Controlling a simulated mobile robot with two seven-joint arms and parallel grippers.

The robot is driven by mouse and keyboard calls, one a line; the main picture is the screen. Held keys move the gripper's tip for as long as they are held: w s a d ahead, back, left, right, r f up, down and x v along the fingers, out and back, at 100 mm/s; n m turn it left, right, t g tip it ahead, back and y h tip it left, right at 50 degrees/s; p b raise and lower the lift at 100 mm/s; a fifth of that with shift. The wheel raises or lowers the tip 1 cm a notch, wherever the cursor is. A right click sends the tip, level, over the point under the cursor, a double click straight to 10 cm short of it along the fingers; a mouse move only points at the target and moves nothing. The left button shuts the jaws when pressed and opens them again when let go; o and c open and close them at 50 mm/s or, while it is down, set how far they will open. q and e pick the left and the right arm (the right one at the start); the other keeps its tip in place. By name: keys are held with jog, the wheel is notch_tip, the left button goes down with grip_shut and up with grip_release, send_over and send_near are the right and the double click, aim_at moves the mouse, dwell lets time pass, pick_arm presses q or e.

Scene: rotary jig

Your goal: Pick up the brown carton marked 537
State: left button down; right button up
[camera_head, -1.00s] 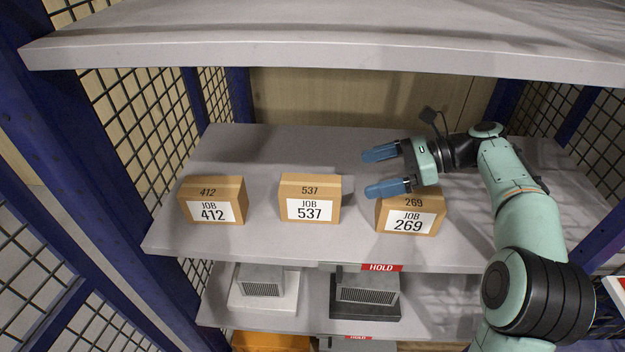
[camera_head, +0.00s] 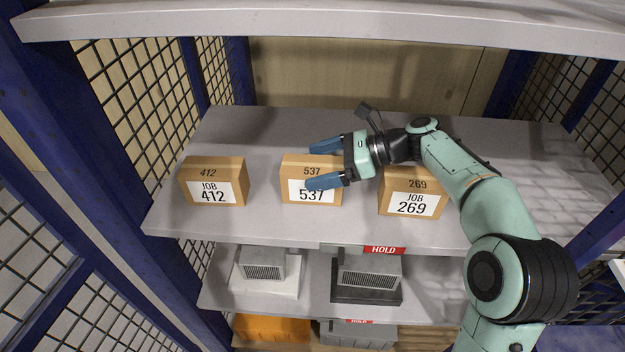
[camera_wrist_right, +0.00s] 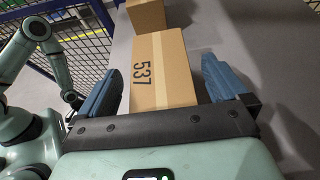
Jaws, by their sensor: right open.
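The brown carton marked 537 (camera_head: 297,193) stands upright on the middle shelf, between the cartons marked 412 and 269. Its top with the number 537 also shows in the right wrist view (camera_wrist_right: 161,72). My right gripper (camera_head: 326,165) is open and comes in from the right over this carton. Its blue fingers cover part of the top and label in the head view. In the right wrist view the carton lies between the two spread fingers (camera_wrist_right: 163,88), with a gap at its right side. My left gripper is not in the head view.
The carton marked 412 (camera_head: 213,181) stands to the left and the carton marked 269 (camera_head: 411,191) to the right, close under my right forearm. An upper shelf (camera_head: 320,30) hangs above. Grey vented units stand on the shelf below. The shelf behind the cartons is clear.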

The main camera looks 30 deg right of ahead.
jog(key=shift+w+a+f, duration=0.2)
jog(key=shift+a, duration=0.15)
jog(key=shift+c, duration=0.3)
jog(key=shift+r, duration=0.1)
jog(key=c, duration=1.4)
jog(key=shift+o, duration=0.2)
